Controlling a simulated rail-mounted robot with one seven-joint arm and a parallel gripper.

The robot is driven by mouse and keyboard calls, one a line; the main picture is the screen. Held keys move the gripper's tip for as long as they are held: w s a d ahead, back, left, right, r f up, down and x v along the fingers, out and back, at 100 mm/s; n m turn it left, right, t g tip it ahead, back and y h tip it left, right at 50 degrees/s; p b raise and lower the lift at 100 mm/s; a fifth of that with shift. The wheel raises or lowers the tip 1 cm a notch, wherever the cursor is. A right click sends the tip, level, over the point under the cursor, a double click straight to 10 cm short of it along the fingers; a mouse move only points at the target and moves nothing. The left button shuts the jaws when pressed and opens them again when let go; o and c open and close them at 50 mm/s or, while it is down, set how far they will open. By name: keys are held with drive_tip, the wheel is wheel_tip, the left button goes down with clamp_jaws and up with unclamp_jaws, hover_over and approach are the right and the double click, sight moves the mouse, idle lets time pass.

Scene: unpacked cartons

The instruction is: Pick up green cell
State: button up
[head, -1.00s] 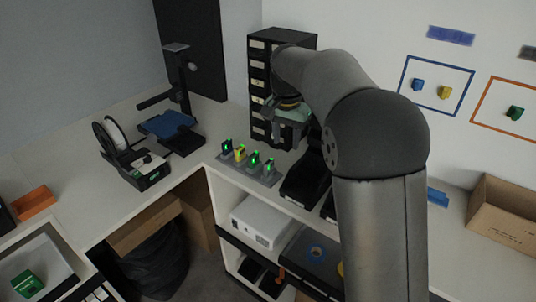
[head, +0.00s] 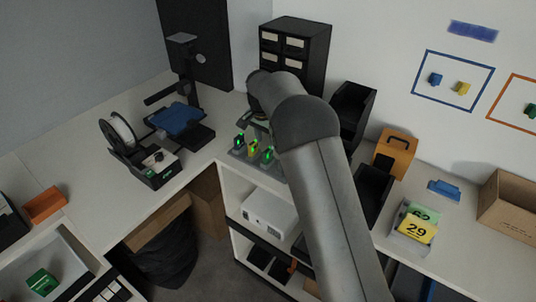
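A grey dock (head: 240,154) on the counter by the corner holds several small upright cells with bright green lights. A cell at the left end (head: 239,142), a yellowish one (head: 253,149) and a green-lit one (head: 267,155) show; the body colours are hard to tell apart. My gripper (head: 257,123) is just above and behind the dock, pointing down and mostly hidden by my arm. Its fingers are too small and covered to show whether they are open or hold anything. My arm also covers the dock's right end.
A black drawer cabinet (head: 296,62) stands behind my arm. A spool holder (head: 148,167) and a stand with a blue plate (head: 178,118) are left of the dock. Black bins (head: 352,112), an orange box (head: 395,152) and number cards (head: 416,228) are right. A green block (head: 42,281) lies lower left.

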sight(268, 150)
drive_tip(key=f, duration=0.1)
drive_tip(key=f+p, duration=0.1)
drive_tip(key=f, duration=0.1)
drive_tip(key=f+p, duration=0.1)
drive_tip(key=shift+d+f, duration=0.3)
drive_tip(key=shift+f, duration=0.55)
clamp_jaws()
